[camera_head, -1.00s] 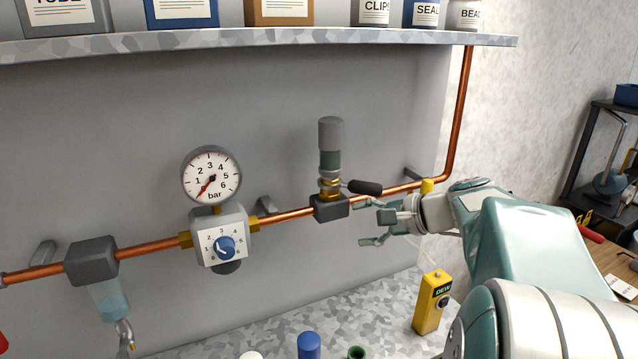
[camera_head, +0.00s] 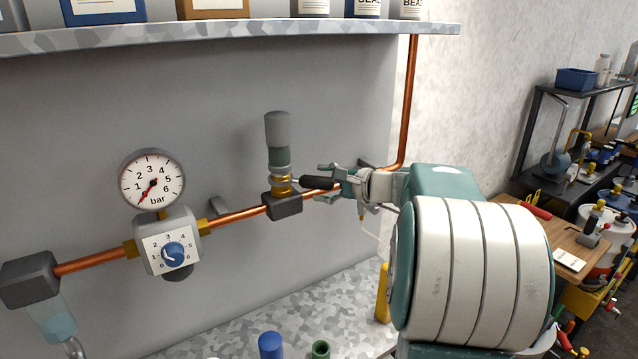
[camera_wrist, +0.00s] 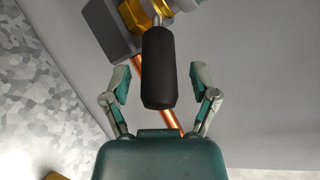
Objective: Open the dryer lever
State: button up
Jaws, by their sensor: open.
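The dryer lever has a black grip (camera_head: 317,182) that points right from the brass collar under the grey and green dryer (camera_head: 278,145). In the wrist view the black lever grip (camera_wrist: 159,68) lies between the two fingers, with a visible gap on each side. My gripper (camera_head: 331,182) is open around the lever's end, and the fingers appear not to touch it. In the wrist view my gripper (camera_wrist: 159,86) shows both fingers spread. The brass collar (camera_wrist: 148,12) is at the top, partly cut off.
A copper pipe (camera_head: 238,217) runs along the wall behind the lever and rises at the right (camera_head: 408,105). A pressure gauge (camera_head: 152,180) and regulator (camera_head: 167,243) sit to the left. A shelf (camera_head: 230,36) spans above. A yellow device (camera_head: 382,293) stands below, partly hidden by my arm.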

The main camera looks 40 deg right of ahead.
jog(key=shift+w+a+f, duration=0.1)
jog(key=shift+w+a, duration=0.05)
jog(key=shift+w, duration=0.25)
jog(key=shift+a, duration=0.35)
grip_shut()
jog(key=shift+s+d, duration=0.1)
